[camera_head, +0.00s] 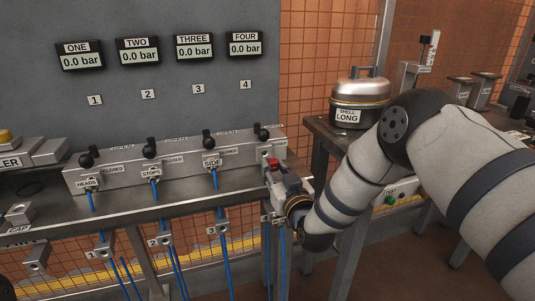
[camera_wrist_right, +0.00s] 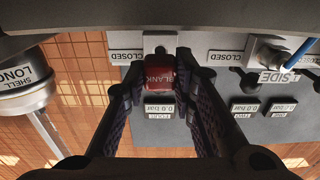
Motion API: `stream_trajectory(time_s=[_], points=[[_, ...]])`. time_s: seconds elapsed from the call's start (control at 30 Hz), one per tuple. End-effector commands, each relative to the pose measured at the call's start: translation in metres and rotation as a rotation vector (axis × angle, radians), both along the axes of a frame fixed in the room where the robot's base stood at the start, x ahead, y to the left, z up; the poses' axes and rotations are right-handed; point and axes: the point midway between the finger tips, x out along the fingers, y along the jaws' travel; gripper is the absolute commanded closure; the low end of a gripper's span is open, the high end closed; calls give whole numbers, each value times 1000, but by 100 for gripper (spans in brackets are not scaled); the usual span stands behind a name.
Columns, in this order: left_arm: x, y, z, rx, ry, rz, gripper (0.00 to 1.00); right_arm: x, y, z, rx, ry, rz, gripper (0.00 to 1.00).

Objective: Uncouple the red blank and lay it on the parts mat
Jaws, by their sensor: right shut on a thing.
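The red blank (camera_head: 272,162) is at the front of the fourth station of the grey manifold (camera_head: 130,178), at its right end. In the right wrist view the blank (camera_wrist_right: 160,76) shows its word BLANK upside down, between the two fingers. My right gripper (camera_head: 276,178) is shut on it; the fingers (camera_wrist_right: 159,95) touch its sides. The blank is at the fourth outlet or right against it; I cannot tell whether it is still coupled. I cannot make out the parts mat.
Blue hoses run from the first three stations, labelled HEADS, STOPS and SIDE (camera_head: 213,163). Black valve levers stand on top. Four gauges (camera_head: 246,45) read 0.0 bar. A pot labelled SHELL LONG (camera_head: 360,100) stands on the bench at right. Hose holders (camera_head: 104,246) hang below the shelf.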

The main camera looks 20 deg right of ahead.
Motion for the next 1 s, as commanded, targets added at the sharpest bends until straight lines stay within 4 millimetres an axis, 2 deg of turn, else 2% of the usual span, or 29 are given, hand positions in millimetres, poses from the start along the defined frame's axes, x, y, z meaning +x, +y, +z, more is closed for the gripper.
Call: stream_trajectory(time_s=[0.3,0.77,0.87,0.97,1.0], points=[[7,0,8,0,-24,0,49,-12,0,2,0,-3,0,100],[10,0,10,-1,-31,5,49,-18,-3,1,1,-1,22,100],[13,0,13,-1,-43,5,49,-35,-8,3,1,-1,115,100],[18,0,19,0,-61,5,49,-70,-11,3,5,-3,270,100],[20,0,21,-1,-68,5,49,-89,-11,2,4,-2,339,100]])
